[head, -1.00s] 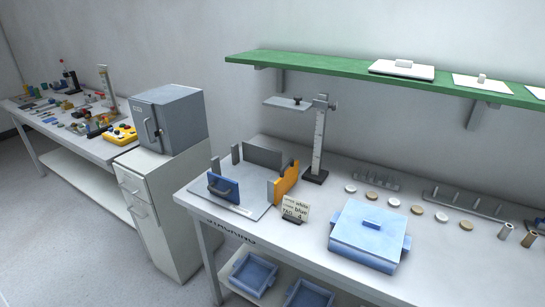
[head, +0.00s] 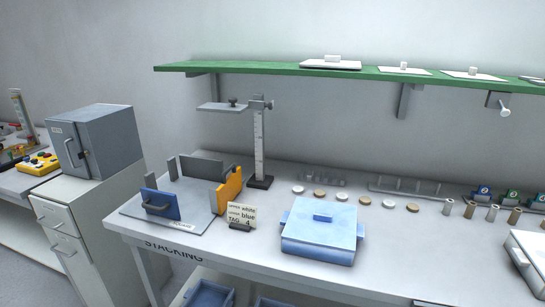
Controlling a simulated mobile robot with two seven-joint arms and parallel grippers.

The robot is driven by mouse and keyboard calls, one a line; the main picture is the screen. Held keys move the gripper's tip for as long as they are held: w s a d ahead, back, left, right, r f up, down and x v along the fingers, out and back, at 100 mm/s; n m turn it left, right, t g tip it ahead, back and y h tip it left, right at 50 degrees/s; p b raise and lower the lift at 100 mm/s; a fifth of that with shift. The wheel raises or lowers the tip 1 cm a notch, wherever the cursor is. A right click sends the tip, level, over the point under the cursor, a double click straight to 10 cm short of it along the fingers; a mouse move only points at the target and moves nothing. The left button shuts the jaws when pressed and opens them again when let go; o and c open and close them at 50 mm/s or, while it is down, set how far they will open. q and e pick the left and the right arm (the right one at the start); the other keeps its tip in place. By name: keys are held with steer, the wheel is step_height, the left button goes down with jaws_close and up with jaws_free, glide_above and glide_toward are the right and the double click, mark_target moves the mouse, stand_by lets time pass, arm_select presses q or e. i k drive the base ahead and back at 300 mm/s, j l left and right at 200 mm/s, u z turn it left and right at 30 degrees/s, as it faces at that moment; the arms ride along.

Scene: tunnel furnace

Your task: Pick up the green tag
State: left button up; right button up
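A row of small coloured tag-like pieces with pale round marks stands at the right back of the table. One (head: 484,191) looks blue, and another (head: 512,197) looks green with dark parts. Neither of my grippers is in view.
The table (head: 400,245) holds a blue lidded box (head: 320,240), a card (head: 241,215), pale and tan discs (head: 342,197), several small cylinders (head: 470,209) and a white box (head: 528,252) at right. A green shelf (head: 270,67) overhangs the back.

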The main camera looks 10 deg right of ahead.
mark_target(513, 193)
steer(key=z, duration=2.05)
steer(key=u, duration=0.25)
